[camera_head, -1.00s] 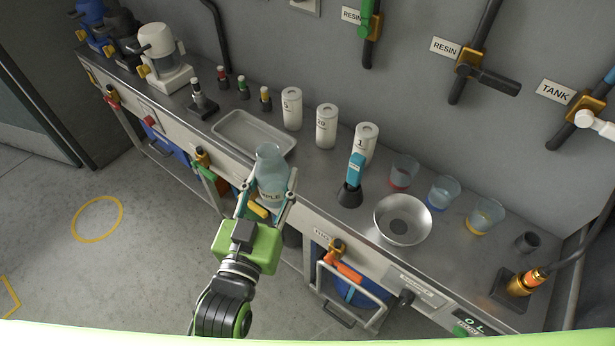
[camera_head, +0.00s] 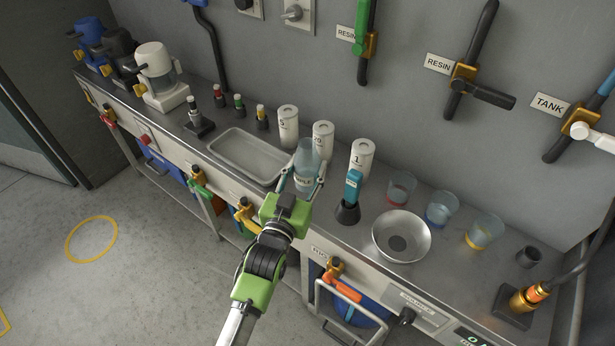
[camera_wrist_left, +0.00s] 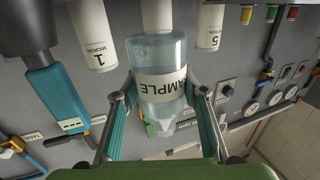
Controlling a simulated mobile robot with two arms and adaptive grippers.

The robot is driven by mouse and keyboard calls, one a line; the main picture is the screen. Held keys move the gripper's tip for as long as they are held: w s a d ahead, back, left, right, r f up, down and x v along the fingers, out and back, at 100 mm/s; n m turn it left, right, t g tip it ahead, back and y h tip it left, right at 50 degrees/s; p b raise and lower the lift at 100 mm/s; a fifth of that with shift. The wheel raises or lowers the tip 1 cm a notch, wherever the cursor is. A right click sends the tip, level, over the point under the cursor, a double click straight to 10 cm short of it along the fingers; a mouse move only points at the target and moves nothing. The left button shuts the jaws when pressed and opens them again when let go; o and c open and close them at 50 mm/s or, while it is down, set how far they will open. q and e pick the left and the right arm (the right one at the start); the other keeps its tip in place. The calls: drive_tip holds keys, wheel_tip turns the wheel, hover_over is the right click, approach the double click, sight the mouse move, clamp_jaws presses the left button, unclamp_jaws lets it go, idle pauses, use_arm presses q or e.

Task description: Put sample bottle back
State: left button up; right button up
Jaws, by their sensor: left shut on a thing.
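The sample bottle (camera_head: 306,165) is clear and bluish with a white label. My left gripper (camera_head: 303,188) is shut on it and holds it over the front part of the steel counter, right of the tray. In the left wrist view the bottle (camera_wrist_left: 161,62) sits between the two fingers of the left gripper (camera_wrist_left: 163,108), its label reading "AMPLE" in part. In the head view the bottle partly covers the white canister marked 20 (camera_head: 322,137). Whether its base touches the counter cannot be told. My right gripper is not in view.
A shallow metal tray (camera_head: 228,162) lies left of the bottle. White canisters marked 5 (camera_head: 288,127) and 1 (camera_head: 361,158) stand behind. A blue-handled tool in a black stand (camera_head: 349,207), a steel bowl (camera_head: 401,258) and tinted cups (camera_head: 441,209) are to the right on the counter (camera_head: 452,272).

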sight(307, 178)
use_arm(q)
drive_tip(key=shift+w+d+f, duration=0.1)
drive_tip(key=shift+w+f, duration=0.65)
drive_tip(key=shift+f, duration=0.05)
drive_tip(key=shift+w+f, duration=0.1)
drive_tip(key=shift+f, duration=1.55)
drive_tip(key=shift+f+b, duration=0.2)
drive_tip(key=shift+b, duration=0.15)
drive_tip(key=o, duration=1.2)
drive_tip(key=shift+o, duration=0.2)
